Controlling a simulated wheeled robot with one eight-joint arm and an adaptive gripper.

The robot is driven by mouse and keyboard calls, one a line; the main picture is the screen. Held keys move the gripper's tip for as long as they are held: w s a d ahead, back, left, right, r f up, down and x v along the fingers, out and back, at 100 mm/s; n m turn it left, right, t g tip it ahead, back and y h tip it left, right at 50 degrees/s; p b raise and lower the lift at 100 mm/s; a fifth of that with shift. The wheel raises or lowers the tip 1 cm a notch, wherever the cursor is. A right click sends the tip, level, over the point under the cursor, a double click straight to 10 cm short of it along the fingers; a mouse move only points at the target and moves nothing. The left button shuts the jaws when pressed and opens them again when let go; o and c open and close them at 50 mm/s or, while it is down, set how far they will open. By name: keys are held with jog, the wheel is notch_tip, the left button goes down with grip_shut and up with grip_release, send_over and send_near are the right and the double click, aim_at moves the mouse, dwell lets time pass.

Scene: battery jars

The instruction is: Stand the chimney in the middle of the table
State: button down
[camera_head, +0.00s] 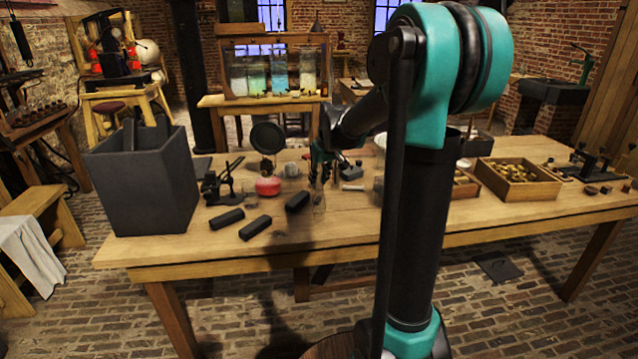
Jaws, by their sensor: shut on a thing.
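The chimney (319,203) looks like a small clear glass tube, hard to make out against the wood, over the left-middle part of the table (345,238). My gripper (319,181) points down from above and is shut on its upper part. The chimney looks upright. I cannot tell whether its lower end touches the table. My own arm hides part of the table to the right of the gripper.
A red-based lamp (268,186), a round dark disc (267,138) and a black stand (217,184) are farther left. A grey bin (145,190) fills the left end. A wooden tray (518,182) holds brass parts at right.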

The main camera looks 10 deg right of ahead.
jog(key=shift+f, duration=0.95)
jog(key=c, duration=1.3)
grip_release()
jog(key=v, duration=1.2)
jog(key=s+d+f+m, duration=0.1)
jog(key=s+f, duration=1)
jog(key=s, duration=0.2)
jog(key=s+d+f+m+h, duration=0.1)
jog(key=s+f+m, duration=0.1)
jog(key=s+f, duration=0.9)
jog(key=shift+s+d+f+m, duration=0.15)
jog(key=shift+s+d+m, duration=0.2)
jog(key=shift+s, duration=0.6)
